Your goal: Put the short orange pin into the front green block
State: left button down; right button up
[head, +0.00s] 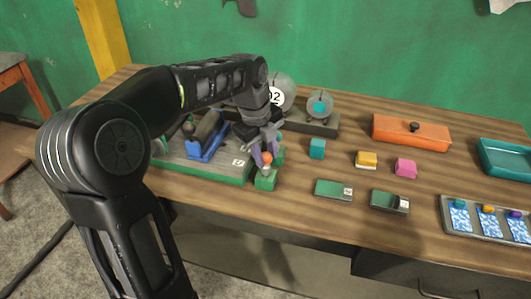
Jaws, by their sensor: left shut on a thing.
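The front green block (265,181) stands near the front edge of the wooden table, just right of the green base board. My left gripper (266,153) is directly above it, pointing down. It is shut on the short orange pin (267,158), whose orange top shows between the fingers. A pale lower part shows just over the block; I cannot tell whether it is in the block or only above it. Another green block (279,152) shows partly behind the gripper. My right gripper is not in view.
A green board (215,170) with a blue cradle (206,143) lies left of the gripper. Teal (317,149), yellow (366,160) and pink (405,167) blocks, two dark green boxes (333,190), an orange lidded box (411,133) and a grey tray (450,221) lie to the right.

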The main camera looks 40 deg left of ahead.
pick_arm(q)
jog(key=c, duration=1)
grip_release()
notch_tip(320, 180, up, 8)
jog(key=s, duration=0.1)
jog(key=shift+s+a+f, duration=0.15)
jog(key=shift+s+a, duration=0.05)
dwell(0.4)
